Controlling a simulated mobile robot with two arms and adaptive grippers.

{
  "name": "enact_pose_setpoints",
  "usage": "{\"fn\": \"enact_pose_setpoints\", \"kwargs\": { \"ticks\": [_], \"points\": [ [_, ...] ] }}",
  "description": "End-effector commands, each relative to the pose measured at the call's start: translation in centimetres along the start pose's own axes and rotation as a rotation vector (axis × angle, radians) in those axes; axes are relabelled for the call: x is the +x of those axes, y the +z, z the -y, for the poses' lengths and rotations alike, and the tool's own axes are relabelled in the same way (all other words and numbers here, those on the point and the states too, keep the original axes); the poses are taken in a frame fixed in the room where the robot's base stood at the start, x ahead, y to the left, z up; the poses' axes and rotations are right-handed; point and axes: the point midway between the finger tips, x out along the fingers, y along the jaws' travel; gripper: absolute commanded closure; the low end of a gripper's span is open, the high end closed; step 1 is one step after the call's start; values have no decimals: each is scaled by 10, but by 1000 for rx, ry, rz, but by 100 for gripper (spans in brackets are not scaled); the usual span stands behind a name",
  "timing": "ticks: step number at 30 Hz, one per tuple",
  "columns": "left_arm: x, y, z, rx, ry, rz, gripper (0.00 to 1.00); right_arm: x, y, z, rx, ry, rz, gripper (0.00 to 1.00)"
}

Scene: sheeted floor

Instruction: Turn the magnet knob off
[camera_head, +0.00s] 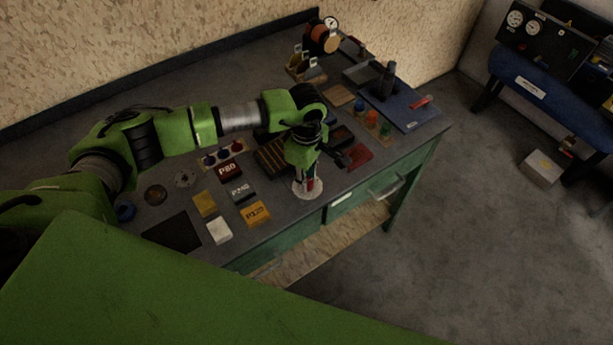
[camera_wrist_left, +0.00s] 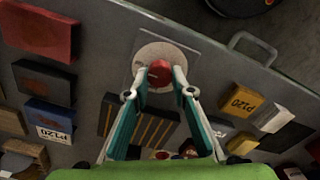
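The magnet knob (camera_wrist_left: 159,73) is a small red knob on a pale round plate (camera_wrist_left: 167,55) near the edge of the grey workbench. In the head view, the knob (camera_head: 311,185) shows partly behind my left gripper, with its pale disc (camera_head: 298,191) beneath. My left gripper (camera_wrist_left: 160,76) points down at the knob, with one finger on each side of it. The fingertips are close to the knob's sides; whether they touch it is not clear. My right gripper is not in view.
A drawer handle (camera_head: 384,189) projects from the front.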

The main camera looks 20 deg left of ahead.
Motion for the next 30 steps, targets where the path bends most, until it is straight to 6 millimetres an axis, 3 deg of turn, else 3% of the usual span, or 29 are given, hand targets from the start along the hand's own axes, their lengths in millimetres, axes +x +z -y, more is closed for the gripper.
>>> {"fn": "enact_pose_setpoints", "kwargs": {
  "ticks": [14,30],
  "points": [
    [2,0,0,-63,0,0,99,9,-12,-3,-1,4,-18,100],
    [4,0,1,-508,2,0,99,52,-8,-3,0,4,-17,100]
  ]
}}
